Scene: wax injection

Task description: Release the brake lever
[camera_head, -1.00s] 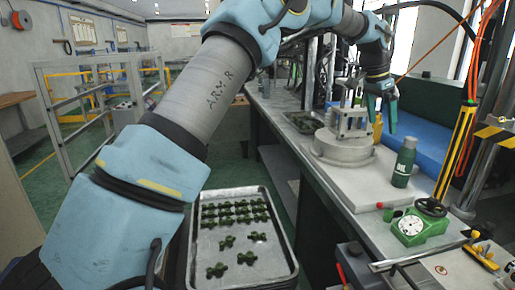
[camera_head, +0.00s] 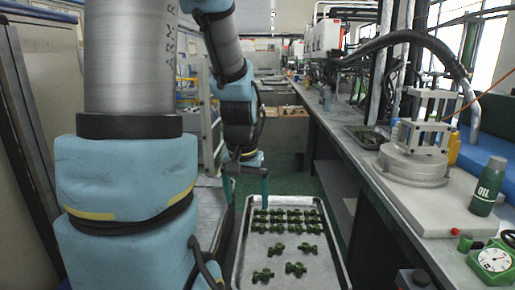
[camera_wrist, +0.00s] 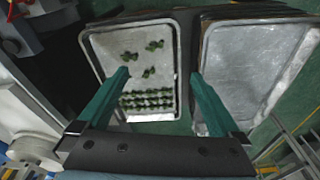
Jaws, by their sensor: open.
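My gripper (camera_head: 248,195) is open and empty, pointing down near the left edge of a metal tray (camera_head: 241,253) with green pieces. In the wrist view its two teal fingers (camera_wrist: 160,74) are wide apart, with nothing between them. That view looks down on the tray with green pieces (camera_wrist: 97,60) at left and an empty metal tray (camera_wrist: 250,65) at right. I cannot make out a brake lever in either view.
A workbench (camera_head: 395,215) runs along the right, with a round metal fixture (camera_head: 413,165), a green oil bottle (camera_head: 487,187) and a green dial gauge (camera_head: 493,260). A metal railing (camera_head: 212,135) stands behind my arm. Green floor (camera_head: 288,172) shows beyond the trays.

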